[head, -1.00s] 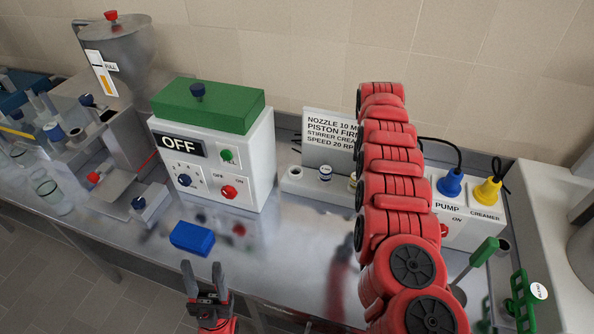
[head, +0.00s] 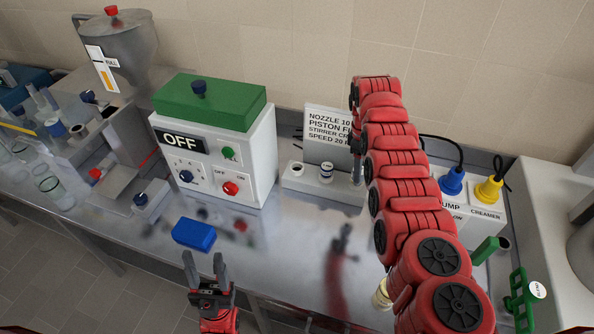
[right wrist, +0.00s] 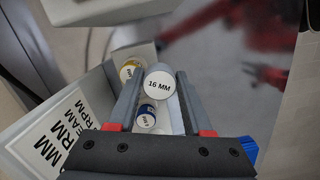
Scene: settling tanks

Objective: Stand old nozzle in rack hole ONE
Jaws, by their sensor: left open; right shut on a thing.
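My right gripper (right wrist: 159,100) is shut on a pale, round-ended nozzle marked 16 MM (right wrist: 158,84). In the head view this gripper (head: 357,166) is at the right end of the white rack (head: 308,184), mostly behind my red arm; the held nozzle cannot be made out there. The rack has an open hole (head: 297,169) at its left end, then a blue-banded nozzle (head: 327,172). The blue-banded nozzle (right wrist: 147,116) and a yellow-banded one (right wrist: 130,69) show beyond the fingers in the right wrist view. Hole numbers are not readable. My left gripper (head: 204,264) is open and empty.
A sign (head: 328,133) stands behind the rack. The control box (head: 214,160), reading OFF, is left of it. A blue block (head: 194,235) lies in front. A cream object (head: 381,293) is partly behind my arm. The middle of the steel bench (head: 290,245) is clear.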

